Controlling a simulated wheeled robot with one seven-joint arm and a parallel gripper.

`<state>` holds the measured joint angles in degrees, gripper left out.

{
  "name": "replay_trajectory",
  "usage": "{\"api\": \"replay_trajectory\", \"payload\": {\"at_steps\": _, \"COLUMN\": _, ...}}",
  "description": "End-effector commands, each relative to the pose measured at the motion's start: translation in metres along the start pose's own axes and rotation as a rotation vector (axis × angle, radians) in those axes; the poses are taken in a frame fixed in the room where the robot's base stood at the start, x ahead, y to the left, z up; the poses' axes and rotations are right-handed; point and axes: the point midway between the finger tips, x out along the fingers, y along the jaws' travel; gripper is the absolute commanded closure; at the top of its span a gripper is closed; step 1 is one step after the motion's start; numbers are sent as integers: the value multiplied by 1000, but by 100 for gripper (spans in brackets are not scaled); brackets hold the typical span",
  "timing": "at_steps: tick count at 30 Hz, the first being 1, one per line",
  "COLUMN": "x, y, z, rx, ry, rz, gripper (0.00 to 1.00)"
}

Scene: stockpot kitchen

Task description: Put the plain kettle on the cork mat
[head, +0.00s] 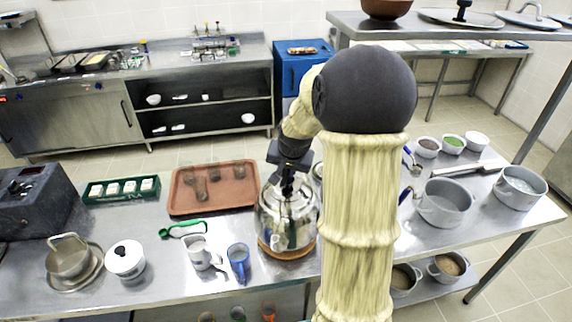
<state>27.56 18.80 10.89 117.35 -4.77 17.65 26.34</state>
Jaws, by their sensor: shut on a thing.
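The plain kettle (286,217) is shiny bare steel and stands upright near the front middle of the counter. My gripper (287,186) is above it, shut on its top handle, which the fingers partly hide. The cork mat (266,250) is a round brown disc directly under the kettle; only its front and side rim shows. The kettle looks roughly centred over the mat. I cannot tell whether its base touches the mat or hangs just above it.
A blue mug (238,261) and a white jug (200,253) stand close left of the kettle. A brown tray (214,205) lies behind them. My arm hides the counter to the right; a grey pot (446,205) stands beyond it.

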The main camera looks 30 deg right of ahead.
Motion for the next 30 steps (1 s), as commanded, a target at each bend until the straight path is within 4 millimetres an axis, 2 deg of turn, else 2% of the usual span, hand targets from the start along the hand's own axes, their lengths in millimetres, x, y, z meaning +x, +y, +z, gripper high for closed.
{"api": "replay_trajectory", "payload": {"at_steps": 7, "x": 2, "y": 0, "z": 0, "rx": -1, "ry": 3, "rz": -1, "gripper": 100}}
{"api": "replay_trajectory", "payload": {"at_steps": 16, "x": 30, "y": 6, "z": 13, "rx": -1, "ry": 2, "rz": -2, "gripper": 100}}
{"api": "replay_trajectory", "payload": {"at_steps": 28, "x": 34, "y": 7, "z": 14, "rx": -1, "ry": 5, "rz": -3, "gripper": 100}}
{"api": "replay_trajectory", "payload": {"at_steps": 29, "x": 35, "y": 8, "z": 16, "rx": 0, "ry": -1, "rz": 0, "gripper": 73}}
{"api": "replay_trajectory", "payload": {"at_steps": 30, "x": 35, "y": 8, "z": 16, "rx": 0, "ry": -1, "rz": 0, "gripper": 65}}
